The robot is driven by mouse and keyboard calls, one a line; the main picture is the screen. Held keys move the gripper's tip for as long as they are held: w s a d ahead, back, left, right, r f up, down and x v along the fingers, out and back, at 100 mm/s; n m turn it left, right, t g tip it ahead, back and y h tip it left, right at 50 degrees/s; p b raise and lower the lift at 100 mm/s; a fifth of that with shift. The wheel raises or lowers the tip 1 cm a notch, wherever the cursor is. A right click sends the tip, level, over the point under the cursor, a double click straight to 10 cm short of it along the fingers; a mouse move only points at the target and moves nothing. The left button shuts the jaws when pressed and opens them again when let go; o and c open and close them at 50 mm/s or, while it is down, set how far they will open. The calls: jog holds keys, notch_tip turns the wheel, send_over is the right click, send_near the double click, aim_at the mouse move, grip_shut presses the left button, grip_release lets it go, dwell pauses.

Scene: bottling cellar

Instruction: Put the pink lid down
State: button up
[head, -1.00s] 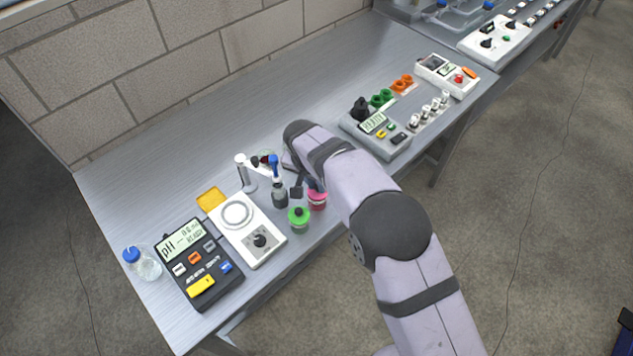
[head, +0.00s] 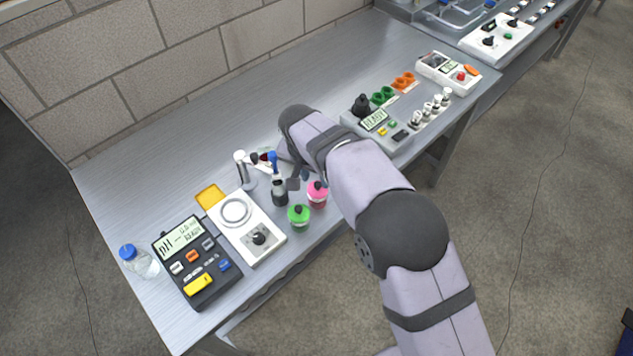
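The pink lid (head: 317,188) sits on top of a small jar with pink contents (head: 317,201) near the table's front edge. Its dark knob shows, and it looks level. My gripper (head: 299,180) is just behind and left of the pink lid, apart from it. Its dark fingertips show apart, with nothing seen between them. My arm link hides part of the gripper.
A jar with a green lid (head: 299,213) stands left of the pink one. Bare table (head: 225,125) lies behind.

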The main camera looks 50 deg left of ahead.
jog(key=shift+b+v, duration=0.65)
jog(key=shift+v, duration=1.2)
jog(key=w+d+r+m+g, duration=0.1)
jog(key=w+d, duration=0.3)
jog(key=d, duration=0.6)
jog(key=w+d+m+h, duration=0.1)
jog(key=w+d, duration=0.3)
jog(key=d, duration=0.7)
jog(key=w+d+r+g, duration=0.1)
jog(key=w+d, duration=0.4)
jog(key=d, duration=0.5)
jog(key=s+d+f+m, duration=0.1)
jog(key=s+d, duration=0.5)
jog(key=d, duration=0.5)
jog(key=s+d+f+m+g, duration=0.1)
jog(key=s+d+f, duration=0.1)
jog(key=s+d, duration=0.5)
jog(key=d, duration=0.4)
jog(key=shift+s+m, duration=0.3)
jog(key=shift+o, duration=0.5)
jog(key=shift+s+d+f, duration=0.25)
jog(key=shift+s+d, duration=0.05)
jog(key=shift+s, duration=0.05)
jog(key=shift+w+a, duration=0.1)
jog(key=shift+w, duration=0.05)
